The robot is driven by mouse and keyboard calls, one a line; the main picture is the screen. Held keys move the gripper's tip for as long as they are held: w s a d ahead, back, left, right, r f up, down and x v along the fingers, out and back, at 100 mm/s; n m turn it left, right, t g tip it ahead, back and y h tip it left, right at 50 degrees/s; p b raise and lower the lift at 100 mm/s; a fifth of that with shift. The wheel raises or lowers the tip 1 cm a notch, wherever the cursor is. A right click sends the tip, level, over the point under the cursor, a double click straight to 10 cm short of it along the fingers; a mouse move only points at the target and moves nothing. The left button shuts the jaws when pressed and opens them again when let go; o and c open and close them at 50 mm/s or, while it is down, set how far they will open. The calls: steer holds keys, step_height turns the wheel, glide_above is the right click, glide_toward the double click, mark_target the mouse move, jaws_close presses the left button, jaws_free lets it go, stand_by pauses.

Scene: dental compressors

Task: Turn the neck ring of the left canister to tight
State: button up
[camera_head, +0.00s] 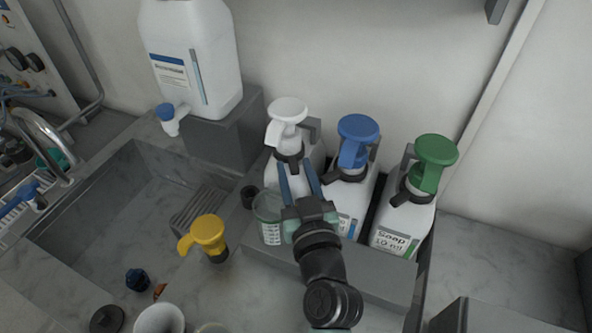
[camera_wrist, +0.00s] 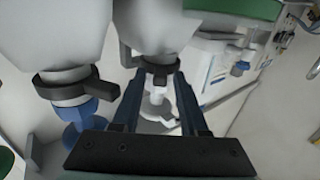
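The left canister (camera_head: 271,176) is white, with a white pump head (camera_head: 287,112) and a dark neck ring (camera_head: 289,157) below it. It stands in a grey rack beside a blue-pump canister and a green-pump one. My gripper (camera_head: 297,167) reaches up from the front, its two blue fingers apart near that neck ring. In the wrist view, the ring (camera_wrist: 160,68) shows between the spread fingertips (camera_wrist: 160,76), with the white pump (camera_wrist: 158,105) beyond. Whether the fingers touch the ring I cannot tell. My gripper hides part of the canister body.
The blue-pump canister (camera_head: 353,190) stands close on the right, then the green-pump canister (camera_head: 405,216). A yellow pump head (camera_head: 207,233) and a sink (camera_head: 110,185) lie further left. Bare counter (camera_head: 510,270) is at right.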

jaws_close()
